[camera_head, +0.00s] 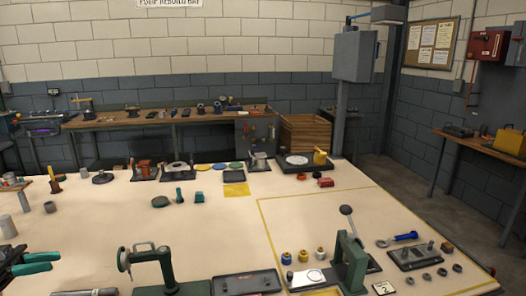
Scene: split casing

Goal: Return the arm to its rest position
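My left gripper (56,261) shows at the lower left edge of the head view, with teal fingers pointing right. Its two fingers are apart and I see nothing between them. It is over the left front part of the pale table (225,225), left of a dark green stand (160,268). Most of the arm behind it is out of the picture. My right gripper is not in view.
A green press (352,262) stands at the front right. Yellow and white capped pieces (303,255), a blue-handled tool (398,240) and a dark tray (245,282) lie nearby. Small parts line the far edge. The table's middle is clear.

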